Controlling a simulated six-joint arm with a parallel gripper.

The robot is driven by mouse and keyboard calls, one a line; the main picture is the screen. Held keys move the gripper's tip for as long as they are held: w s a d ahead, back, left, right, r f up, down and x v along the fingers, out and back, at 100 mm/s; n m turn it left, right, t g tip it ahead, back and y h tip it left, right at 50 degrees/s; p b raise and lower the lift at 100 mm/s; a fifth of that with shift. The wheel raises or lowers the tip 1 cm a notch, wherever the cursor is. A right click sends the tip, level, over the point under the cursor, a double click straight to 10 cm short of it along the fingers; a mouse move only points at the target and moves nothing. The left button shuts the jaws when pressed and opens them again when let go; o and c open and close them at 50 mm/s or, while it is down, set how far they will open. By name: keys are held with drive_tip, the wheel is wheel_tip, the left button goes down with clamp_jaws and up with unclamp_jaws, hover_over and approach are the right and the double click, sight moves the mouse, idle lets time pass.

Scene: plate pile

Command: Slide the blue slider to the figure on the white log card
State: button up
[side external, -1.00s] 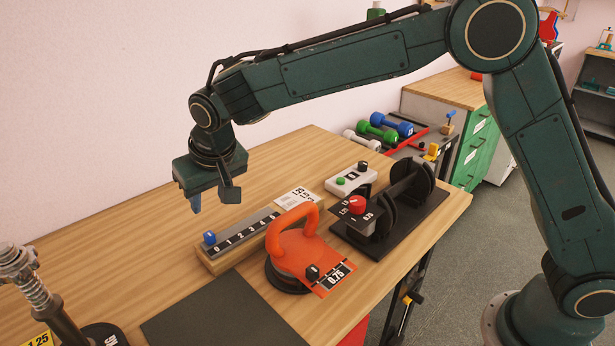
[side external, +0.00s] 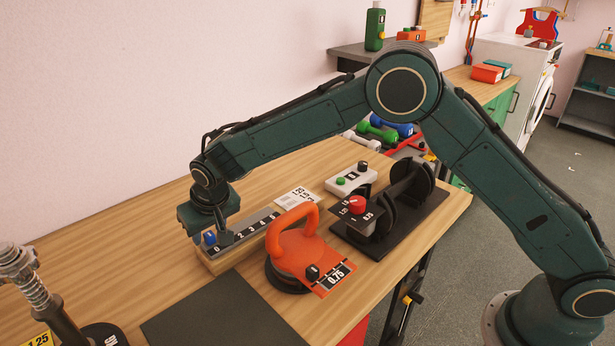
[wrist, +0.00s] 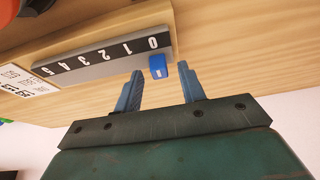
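The blue slider (side external: 210,238) sits at the 0 end of a numbered scale on a wooden block (side external: 232,258). In the wrist view the blue slider (wrist: 158,67) shows beside the 0 of the dark scale (wrist: 100,57), whose numbers run from 0 to 5. My gripper (wrist: 163,80) is open, with its two blue fingers apart and the slider lying between their lines, near the tips. In the side view my gripper (side external: 212,232) is low over the slider end and partly hides it. The white log card (side external: 298,198) lies at the scale's far end; its figure is too small to read surely.
An orange-handled disc (side external: 300,255) labelled 0.75 stands right of the scale. A black weight stand with a red knob (side external: 356,205) and a white box with a green button (side external: 350,181) are behind it. A dark mat (side external: 220,315) lies in front.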

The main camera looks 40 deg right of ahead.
drive_tip(key=shift+w+f, duration=0.2)
drive_tip(key=shift+f, duration=0.15)
clamp_jaws()
drive_tip(key=shift+d, duration=2.3)
unclamp_jaws()
